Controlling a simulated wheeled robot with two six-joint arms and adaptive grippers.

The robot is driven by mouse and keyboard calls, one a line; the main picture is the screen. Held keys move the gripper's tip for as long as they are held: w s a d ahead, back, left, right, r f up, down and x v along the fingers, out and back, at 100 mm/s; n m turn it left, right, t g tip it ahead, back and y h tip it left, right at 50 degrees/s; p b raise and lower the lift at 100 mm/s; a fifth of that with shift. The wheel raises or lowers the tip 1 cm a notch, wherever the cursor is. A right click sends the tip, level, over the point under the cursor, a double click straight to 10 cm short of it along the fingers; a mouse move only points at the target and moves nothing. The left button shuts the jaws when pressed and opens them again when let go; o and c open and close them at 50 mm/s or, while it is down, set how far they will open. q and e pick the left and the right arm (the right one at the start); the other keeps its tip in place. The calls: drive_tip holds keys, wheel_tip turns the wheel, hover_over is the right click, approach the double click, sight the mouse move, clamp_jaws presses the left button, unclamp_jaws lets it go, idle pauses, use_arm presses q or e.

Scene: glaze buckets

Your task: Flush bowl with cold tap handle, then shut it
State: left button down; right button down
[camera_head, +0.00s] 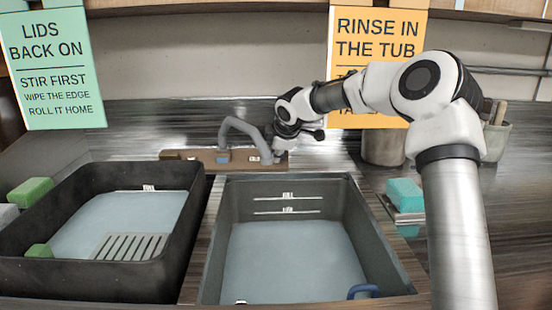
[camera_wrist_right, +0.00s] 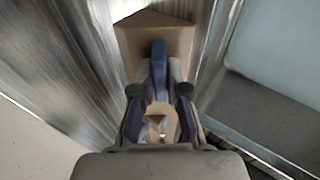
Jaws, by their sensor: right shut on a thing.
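The tap (camera_head: 245,125) is a grey gooseneck on a brown block (camera_head: 180,156) behind the two basins. My right gripper (camera_head: 281,150) is at the right end of this block. In the right wrist view, my right gripper (camera_wrist_right: 158,100) is shut on a blue tap handle (camera_wrist_right: 158,62), which stands up between its fingers; the brown block (camera_wrist_right: 180,38) is behind it. The handle is hidden by the gripper in the head view. The grey basin (camera_head: 213,245) holds pale, bluish-grey water or a floor of that colour; I cannot tell which. My left gripper is out of view.
A black basin (camera_head: 190,225) with a slatted grate (camera_head: 130,247) stands at left. A teal sponge (camera_head: 404,194) lies right of the grey basin. A pot with tools (camera_head: 496,140) stands behind my right arm. A blue loop (camera_head: 363,291) shows at the grey basin's front.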

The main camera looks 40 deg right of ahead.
idle(0.3)
drive_tip(key=c, duration=1.2)
unclamp_jaws()
drive_tip(key=shift+f, duration=0.1)
wheel_tip(320, 180, up, 10)
drive_tip(key=shift+s+r, duration=0.1)
